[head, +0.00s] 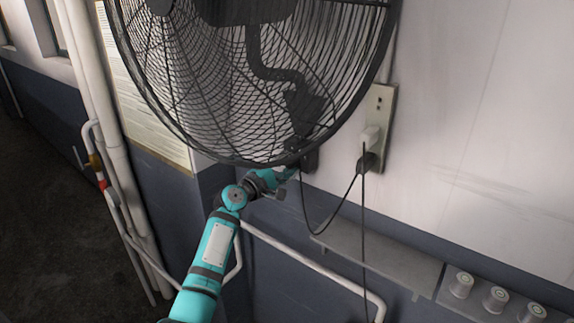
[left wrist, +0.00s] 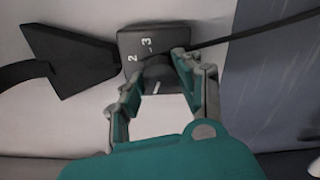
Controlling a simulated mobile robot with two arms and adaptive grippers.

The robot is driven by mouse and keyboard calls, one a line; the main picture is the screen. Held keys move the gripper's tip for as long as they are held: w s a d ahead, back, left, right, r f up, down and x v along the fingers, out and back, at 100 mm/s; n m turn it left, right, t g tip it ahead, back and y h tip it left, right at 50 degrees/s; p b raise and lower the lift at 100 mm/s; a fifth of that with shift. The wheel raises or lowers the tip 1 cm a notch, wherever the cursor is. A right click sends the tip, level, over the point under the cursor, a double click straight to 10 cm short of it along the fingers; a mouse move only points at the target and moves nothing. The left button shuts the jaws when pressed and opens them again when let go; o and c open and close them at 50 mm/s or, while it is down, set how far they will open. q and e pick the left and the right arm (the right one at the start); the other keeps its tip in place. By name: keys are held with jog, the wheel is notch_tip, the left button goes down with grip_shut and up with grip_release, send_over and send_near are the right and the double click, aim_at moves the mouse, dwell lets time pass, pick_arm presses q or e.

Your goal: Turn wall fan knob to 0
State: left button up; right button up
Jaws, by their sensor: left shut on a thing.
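The wall fan (head: 250,80) has a dark wire cage and hangs on the white wall. Its dark control box (head: 311,158) sits low behind the cage rim and also shows in the left wrist view (left wrist: 130,45), with the white marks 2 and 3 readable on its face. The round black knob (left wrist: 156,72) on this box carries a short white line; the 0 mark cannot be seen. My left gripper (left wrist: 155,82) is shut on the knob, one finger on each side. In the head view my left gripper (head: 287,173) is partly hidden below the cage. My right gripper is out of view.
A black cable (head: 335,224) hangs from a plug in the wall socket plate (head: 380,110), and a cable passes close to my fingers. White pipes (head: 105,120) stand at the left. A grey shelf (head: 380,262) with several spools (head: 461,285) is at the lower right.

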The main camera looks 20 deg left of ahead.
pick_arm(q)
jog(key=o, duration=1.1)
jog(key=shift+o, duration=0.2)
jog(key=shift+s+a, duration=0.1)
jog(key=v, duration=1.1)
jog(key=shift+s, duration=0.4)
jog(key=shift+a, duration=0.1)
